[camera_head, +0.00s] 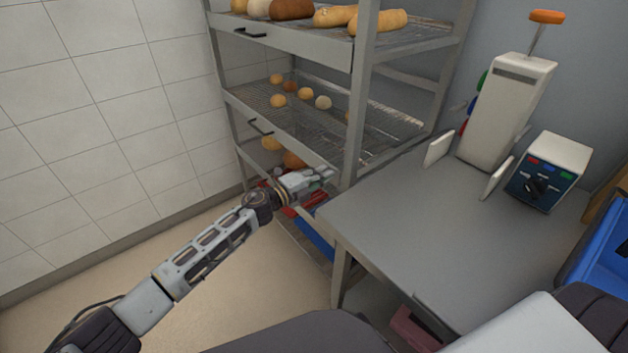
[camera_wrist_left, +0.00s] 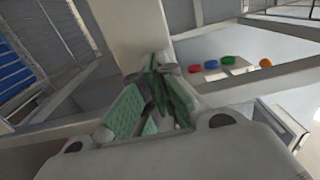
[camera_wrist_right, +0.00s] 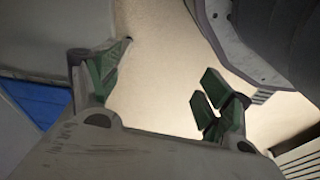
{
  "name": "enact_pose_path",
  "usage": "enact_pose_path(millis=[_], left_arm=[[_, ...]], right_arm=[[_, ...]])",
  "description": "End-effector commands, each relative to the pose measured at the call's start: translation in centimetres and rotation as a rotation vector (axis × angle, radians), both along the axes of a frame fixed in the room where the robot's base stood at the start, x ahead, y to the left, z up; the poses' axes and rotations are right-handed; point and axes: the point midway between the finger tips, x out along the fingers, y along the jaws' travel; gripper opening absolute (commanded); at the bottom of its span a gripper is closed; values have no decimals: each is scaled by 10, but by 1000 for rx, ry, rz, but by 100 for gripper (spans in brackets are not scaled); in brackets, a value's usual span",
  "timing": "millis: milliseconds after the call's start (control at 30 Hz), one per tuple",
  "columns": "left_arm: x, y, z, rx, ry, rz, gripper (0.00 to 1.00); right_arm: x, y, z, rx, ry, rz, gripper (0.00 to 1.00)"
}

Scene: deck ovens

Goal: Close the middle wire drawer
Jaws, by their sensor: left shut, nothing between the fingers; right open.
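The middle wire drawer (camera_head: 290,133) sits in the grey rack in the head view, with several small rolls on its mesh and a dark handle (camera_head: 260,127) on its front. Its front looks about in line with the rack's front posts; I cannot tell whether a gap is left. My left gripper (camera_head: 322,175) is shut and empty, below the drawer's front, close to the rack's right front post. In the left wrist view the shut green fingers (camera_wrist_left: 160,95) are by a pale upright post. My right gripper (camera_wrist_right: 160,80) is open and empty over the floor, away from the rack.
The upper drawer (camera_head: 285,40) holds loaves, and more rolls lie below the middle drawer. A grey table (camera_head: 440,235) to the right bears a white machine (camera_head: 505,105) and a control box (camera_head: 550,172). A blue crate (camera_head: 600,250) stands far right. Floor at left is clear.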

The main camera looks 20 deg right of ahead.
Motion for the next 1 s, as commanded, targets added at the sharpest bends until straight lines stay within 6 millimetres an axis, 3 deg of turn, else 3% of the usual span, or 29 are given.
enact_pose_path(millis=[333, 1000], left_arm=[[5, -13, 1, 0, 0, 1, 0], [7, -6, 3, -3, -1, 3, 0]], right_arm=[[1, 3, 9, 4, 6, 2, 79], [2, 3, 8, 5, -4, 1, 79]])
